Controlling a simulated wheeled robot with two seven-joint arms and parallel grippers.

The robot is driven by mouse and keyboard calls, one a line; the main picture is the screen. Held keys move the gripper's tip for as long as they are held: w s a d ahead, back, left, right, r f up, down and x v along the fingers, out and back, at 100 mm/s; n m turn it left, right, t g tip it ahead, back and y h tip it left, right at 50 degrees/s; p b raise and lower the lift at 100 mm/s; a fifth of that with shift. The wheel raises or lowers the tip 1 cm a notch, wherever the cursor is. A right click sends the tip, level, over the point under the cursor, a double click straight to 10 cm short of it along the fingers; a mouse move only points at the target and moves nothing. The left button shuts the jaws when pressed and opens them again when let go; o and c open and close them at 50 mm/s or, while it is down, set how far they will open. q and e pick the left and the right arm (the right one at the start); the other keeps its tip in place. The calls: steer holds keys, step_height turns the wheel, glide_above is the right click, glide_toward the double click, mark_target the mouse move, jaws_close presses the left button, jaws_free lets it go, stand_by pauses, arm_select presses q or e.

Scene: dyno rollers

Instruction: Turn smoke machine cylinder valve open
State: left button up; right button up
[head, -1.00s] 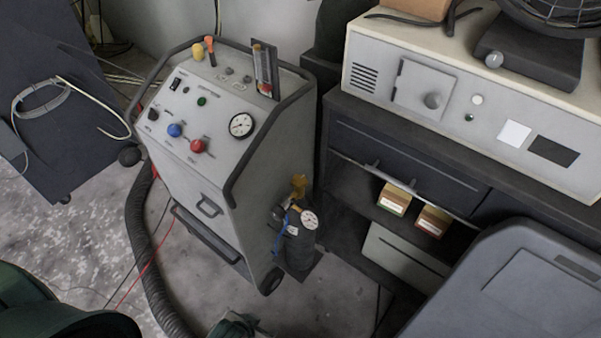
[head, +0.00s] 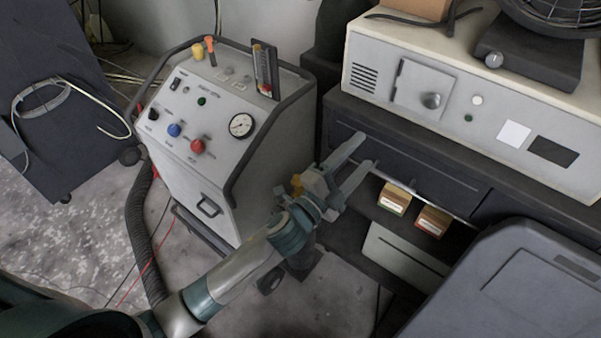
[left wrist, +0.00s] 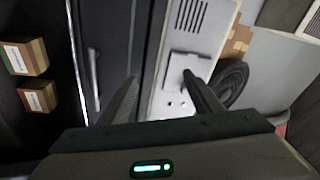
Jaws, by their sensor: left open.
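The grey smoke machine (head: 215,150) stands left of centre in the head view, with a gauge and red and blue knobs on its sloping panel. The cylinder on its right side is mostly hidden behind my left arm. A bit of the brass-yellow valve (head: 296,184) shows just left of my gripper. My left gripper (head: 361,154) is open and empty, its fingers pointing up and right, past the valve, toward the dark cabinet. In the left wrist view the open fingers (left wrist: 160,95) have nothing between them but the cabinet and bench unit behind. My right gripper is not in view.
A dark cabinet (head: 400,150) with a drawer handle stands close to the right of the fingers. Two small boxes (head: 394,199) sit on its shelf. A grey case (head: 520,285) fills the lower right. A black hose (head: 137,225) runs down the machine's left side.

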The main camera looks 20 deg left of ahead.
arm_select(q)
steer(key=s+d+r+m+g+h, duration=0.35)
steer(key=d+m+g+h, duration=0.3)
steer(key=m, duration=0.55)
steer(key=s+d+r+m+g+h, duration=0.2)
steer(key=d+r+m+g+h, duration=0.45)
steer(key=m, duration=0.65)
steer(key=a+f+m+g+y, duration=0.3)
steer(key=f+m+g+y, duration=0.4)
steer(key=f+m+y, duration=0.3)
steer(key=w+a+m+y, duration=0.1)
steer(key=w+a+y, duration=0.2)
steer(key=a, duration=0.5)
steer(key=w+a+m+t+y, duration=0.1)
steer(key=w+a+y, duration=0.2)
steer(key=a, duration=0.6)
steer(key=w+a+m+t+y, duration=0.1)
steer(key=w+a+y, duration=0.2)
steer(key=a+y, duration=0.2)
steer(key=a+r, duration=0.1)
steer(key=a, duration=0.2)
steer(key=shift+w+a+m, duration=0.25)
steer(key=shift+w+m, duration=0.05)
steer(key=shift+w, duration=0.1)
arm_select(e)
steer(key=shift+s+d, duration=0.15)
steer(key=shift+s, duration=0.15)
arm_select(q)
steer(key=shift+f, duration=0.2)
